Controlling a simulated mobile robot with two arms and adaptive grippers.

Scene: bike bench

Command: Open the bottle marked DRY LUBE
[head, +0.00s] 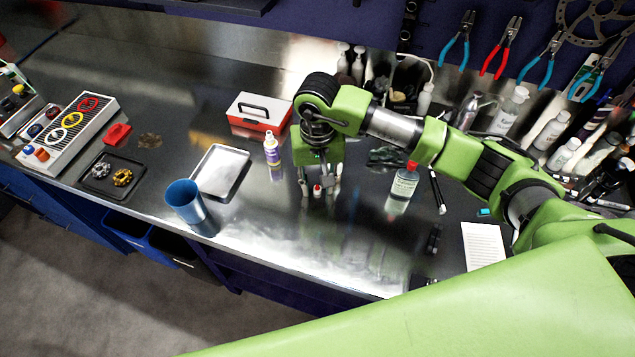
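My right gripper (319,188) points down over the middle of the bench, its fingers apart. A small red-topped item (317,190) shows between the fingers, with gaps beside it; whether it touches a finger or stands on the bench is unclear. The lettering on these is too small to read, so I cannot tell which is marked DRY LUBE. My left gripper is out of view.
A grey tray (222,172) and a blue cup (186,203) stand left of the gripper. A red and white box (258,112) is behind. Several bottles (510,108) line the back right. A white notepad (483,245) lies at right. The front middle bench is clear.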

